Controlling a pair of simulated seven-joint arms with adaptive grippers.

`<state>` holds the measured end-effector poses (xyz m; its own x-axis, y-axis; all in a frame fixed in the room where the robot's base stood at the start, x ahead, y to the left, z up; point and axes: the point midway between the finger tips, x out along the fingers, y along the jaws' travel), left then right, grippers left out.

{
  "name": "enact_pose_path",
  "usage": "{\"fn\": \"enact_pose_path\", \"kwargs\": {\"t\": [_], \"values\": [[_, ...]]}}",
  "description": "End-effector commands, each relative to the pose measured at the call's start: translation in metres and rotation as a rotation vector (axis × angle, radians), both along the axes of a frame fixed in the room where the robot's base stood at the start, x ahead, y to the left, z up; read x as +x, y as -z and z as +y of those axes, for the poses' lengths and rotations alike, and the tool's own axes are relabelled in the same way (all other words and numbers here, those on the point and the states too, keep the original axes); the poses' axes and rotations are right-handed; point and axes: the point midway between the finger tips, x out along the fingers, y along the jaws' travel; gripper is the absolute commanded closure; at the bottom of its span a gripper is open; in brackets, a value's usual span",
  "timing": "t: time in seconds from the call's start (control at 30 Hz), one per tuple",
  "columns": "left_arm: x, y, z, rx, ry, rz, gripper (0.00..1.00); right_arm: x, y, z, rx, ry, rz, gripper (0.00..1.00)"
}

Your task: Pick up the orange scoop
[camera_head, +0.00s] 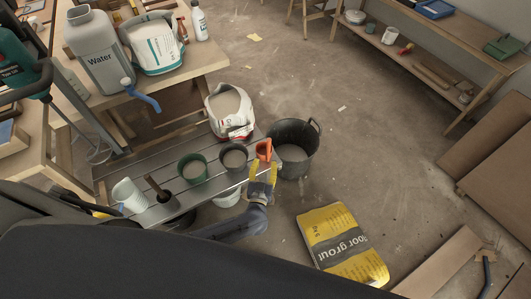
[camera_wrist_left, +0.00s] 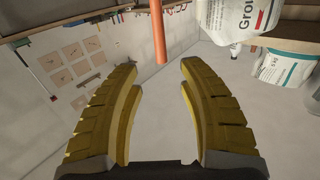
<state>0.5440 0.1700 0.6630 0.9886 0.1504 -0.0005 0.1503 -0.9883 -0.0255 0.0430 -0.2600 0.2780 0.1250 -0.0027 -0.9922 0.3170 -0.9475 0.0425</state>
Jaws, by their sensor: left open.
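The orange scoop (camera_head: 264,148) stands out at the right end of the slatted metal bench, between a dark grey pot and a black bucket. In the left wrist view, an orange rod-shaped part of the scoop (camera_wrist_left: 158,30) comes down from the top edge, ahead of the fingertips and roughly midway between them. My left gripper (camera_head: 263,169) has yellow fingers and is close to the scoop, on its near side. In the wrist view the gripper (camera_wrist_left: 160,72) is open, with nothing between its fingers. My right gripper does not show.
The black bucket (camera_head: 297,148) stands right of the scoop. The grey pot (camera_head: 234,157), a green pot (camera_head: 193,168) and an open white bag (camera_head: 229,110) are close by. A yellow floor grout bag (camera_head: 341,243) lies on the floor.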

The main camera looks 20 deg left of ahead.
Motion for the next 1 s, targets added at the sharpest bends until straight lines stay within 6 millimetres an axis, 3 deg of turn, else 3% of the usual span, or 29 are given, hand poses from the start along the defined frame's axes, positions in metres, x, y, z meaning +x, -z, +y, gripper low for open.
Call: {"fn": "enact_pose_path", "kwargs": {"t": [0.1, 0.3, 0.67, 1.0], "values": [[0.022, -0.001, 0.003, 0.002, 0.0, -0.003, 0.59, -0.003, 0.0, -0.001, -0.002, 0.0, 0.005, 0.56], [0.045, -0.001, 0.007, 0.001, 0.0, -0.001, 0.59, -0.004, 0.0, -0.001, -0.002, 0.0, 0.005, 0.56], [0.061, -0.001, 0.01, 0.0, 0.0, -0.001, 0.59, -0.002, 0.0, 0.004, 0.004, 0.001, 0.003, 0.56], [0.096, -0.001, 0.015, 0.001, 0.001, -0.001, 0.59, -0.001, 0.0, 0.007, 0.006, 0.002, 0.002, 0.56]]}}
